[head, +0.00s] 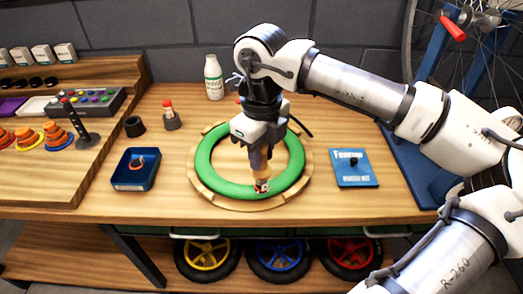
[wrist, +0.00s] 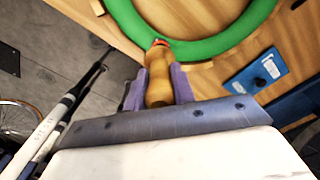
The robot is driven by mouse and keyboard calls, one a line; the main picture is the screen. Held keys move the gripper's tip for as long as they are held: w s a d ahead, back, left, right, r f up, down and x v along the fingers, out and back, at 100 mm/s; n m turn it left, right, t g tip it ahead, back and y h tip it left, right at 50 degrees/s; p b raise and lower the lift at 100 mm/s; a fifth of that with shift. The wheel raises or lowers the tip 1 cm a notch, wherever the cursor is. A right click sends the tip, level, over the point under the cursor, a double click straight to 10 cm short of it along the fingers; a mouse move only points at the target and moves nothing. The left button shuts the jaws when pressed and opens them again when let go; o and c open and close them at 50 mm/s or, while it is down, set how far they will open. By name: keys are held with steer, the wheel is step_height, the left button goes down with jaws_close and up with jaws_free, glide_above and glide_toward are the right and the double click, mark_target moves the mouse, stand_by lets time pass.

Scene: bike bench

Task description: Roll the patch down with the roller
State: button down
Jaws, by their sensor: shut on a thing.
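My gripper (head: 258,146) is shut on the wooden handle of the roller (head: 260,164), which points down at the near side of the green tube (head: 222,184). The roller's handle (wrist: 158,84) also shows between the fingers in the wrist view. The roller's lower end is at the green ring, near a small dark and orange-red spot; I cannot tell whether it touches. The patch itself is not clearly visible, being at or under the roller end. The green tube lies in a round wooden cradle (head: 205,184) on the bench.
A blue tray (head: 128,184) with a small orange-rimmed item is at left. A blue booklet or kit (head: 353,180) lies at right. A white bottle (head: 213,80) and a small red-capped bottle (head: 169,112) stand behind. The bench (head: 95,196) is bare between them.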

steer(key=shift+f+b, duration=0.45)
steer(key=shift+b, duration=0.05)
steer(key=shift+d, duration=0.1)
stand_by(0.3)
steer(key=shift+w+d, duration=0.1)
steer(key=shift+d, duration=0.3)
steer(key=shift+a+b, duration=0.15)
steer(key=shift+b, duration=0.15)
steer(key=shift+s+a+b, duration=0.25)
steer(key=shift+a+b, duration=0.05)
steer(key=shift+a, duration=0.5)
steer(key=shift+d, duration=0.2)
steer(key=shift+w+d, duration=0.25)
steer(key=shift+d, duration=0.5)
steer(key=shift+a, duration=0.25)
